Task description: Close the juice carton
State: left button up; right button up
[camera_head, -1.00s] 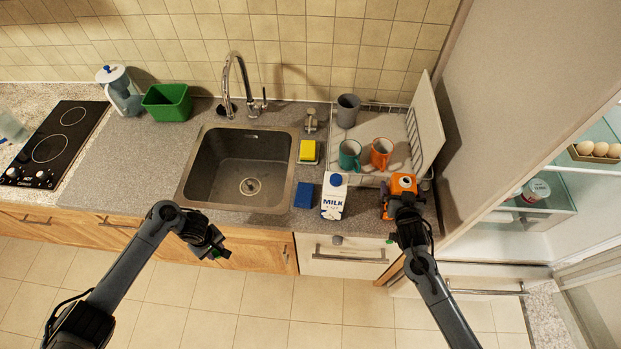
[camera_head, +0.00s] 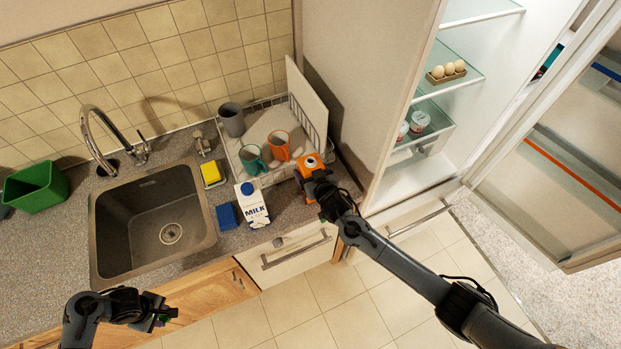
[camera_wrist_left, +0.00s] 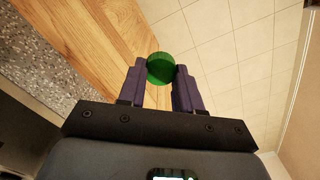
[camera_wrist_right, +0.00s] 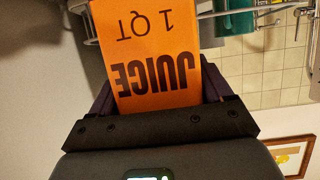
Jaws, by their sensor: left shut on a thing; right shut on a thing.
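The orange juice carton (camera_head: 310,163) stands upright on the counter right of the milk. Its top shows a pale round opening with no cap on it. My right gripper (camera_head: 318,183) is shut around the carton's body; the JUICE 1 QT lettering on the carton (camera_wrist_right: 155,65) fills the space between the fingers in the right wrist view. My left gripper (camera_head: 163,313) is shut on a round green cap (camera_wrist_left: 160,68), held between its fingertips in the left wrist view. The left gripper is in front of the wooden cabinet, well away from the carton.
A white milk carton (camera_head: 254,206) with a blue cap stands left of the juice. A dish rack with a teal mug (camera_head: 251,158) and an orange mug (camera_head: 279,146) is behind. The sink (camera_head: 150,225) lies left. The fridge (camera_head: 415,178) stands open at right.

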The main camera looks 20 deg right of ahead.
aim_at(313, 164)
jog(key=shift+w+r, duration=0.1)
jog(key=shift+r, duration=0.2)
pick_arm(q)
jog(key=shift+f, duration=0.1)
pick_arm(e)
jog(key=shift+r, duration=0.8)
pick_arm(q)
jog(key=shift+f+b, duration=0.15)
jog(key=shift+b, duration=0.15)
pick_arm(e)
jog(key=shift+s+d+r, duration=0.1)
jog(key=shift+s+r, duration=0.05)
jog(key=shift+r, duration=0.5)
jog(key=shift+s+d+r, duration=0.1)
jog(key=shift+s+r, duration=0.05)
jog(key=shift+r, duration=0.45)
pick_arm(q)
jog(key=shift+f, duration=0.3)
pick_arm(e)
jog(key=s+d+r, duration=0.6)
jog(key=s+d, duration=0.1)
jog(key=s, duration=0.1)
jog(key=shift+s+r, duration=0.3)
pick_arm(q)
jog(key=shift+w+r, duration=0.1)
